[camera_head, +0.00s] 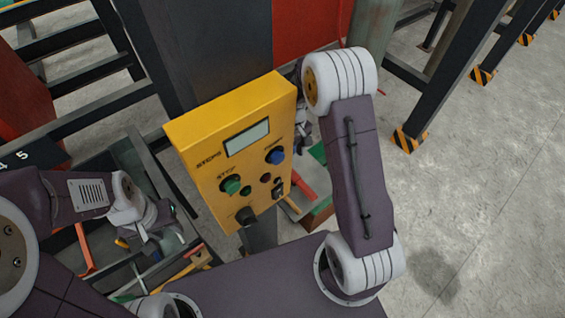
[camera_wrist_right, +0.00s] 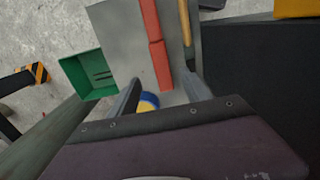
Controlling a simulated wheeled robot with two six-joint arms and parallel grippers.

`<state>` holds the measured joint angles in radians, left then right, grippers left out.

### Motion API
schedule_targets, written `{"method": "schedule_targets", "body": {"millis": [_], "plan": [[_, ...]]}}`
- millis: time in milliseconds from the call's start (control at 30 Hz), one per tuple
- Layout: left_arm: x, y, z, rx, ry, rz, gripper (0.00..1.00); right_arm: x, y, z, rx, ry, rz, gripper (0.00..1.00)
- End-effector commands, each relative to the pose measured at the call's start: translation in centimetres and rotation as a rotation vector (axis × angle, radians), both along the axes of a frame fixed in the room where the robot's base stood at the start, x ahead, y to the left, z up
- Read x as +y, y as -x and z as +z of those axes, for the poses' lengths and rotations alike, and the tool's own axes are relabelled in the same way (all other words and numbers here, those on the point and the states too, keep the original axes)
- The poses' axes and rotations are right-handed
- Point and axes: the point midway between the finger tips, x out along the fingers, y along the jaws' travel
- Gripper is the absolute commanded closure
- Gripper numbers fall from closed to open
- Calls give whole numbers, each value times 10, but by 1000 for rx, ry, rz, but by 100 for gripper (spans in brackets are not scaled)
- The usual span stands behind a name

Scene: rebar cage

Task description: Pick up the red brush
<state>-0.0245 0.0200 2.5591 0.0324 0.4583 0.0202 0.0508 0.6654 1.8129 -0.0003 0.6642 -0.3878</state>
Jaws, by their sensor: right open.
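A long red bar-shaped thing, which looks like the red brush (camera_wrist_right: 158,62), lies on a grey surface in the right wrist view. A seam splits its length, and I cannot make out bristles. My right gripper (camera_wrist_right: 163,84) is open, with the red thing's near end between its fingertips; I cannot tell the height gap. In the head view, a red strip (camera_head: 304,186) shows behind the yellow box, partly hidden by my right arm. My left gripper (camera_head: 150,238) is at the lower left, above a rack; its jaw opening is unclear.
A yellow control box (camera_head: 232,150) stands between my arms. A green bin (camera_wrist_right: 88,74) sits left of the grey surface (camera_wrist_right: 122,40). A blue and yellow round thing (camera_wrist_right: 148,102) shows between my right fingers. A wooden handle (camera_wrist_right: 185,20) lies to the right. Striped posts (camera_head: 408,139) stand on open floor.

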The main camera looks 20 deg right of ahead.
Motion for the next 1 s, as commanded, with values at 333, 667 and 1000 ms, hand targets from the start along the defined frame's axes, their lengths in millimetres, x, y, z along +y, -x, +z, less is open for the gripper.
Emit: {"method": "schedule_targets", "body": {"millis": [333, 667, 1000], "plan": [[0, 0, 9, 1, 0, 0, 64, 0, 1, -38, 1, -1, -1, 44], [0, 0, 24, 0, 0, 0, 64, 1, 4, -78, 3, 0, -2, 44], [0, 0, 24, 0, 0, 0, 64, 1, 3, -91, -1, 0, -2, 49]]}}
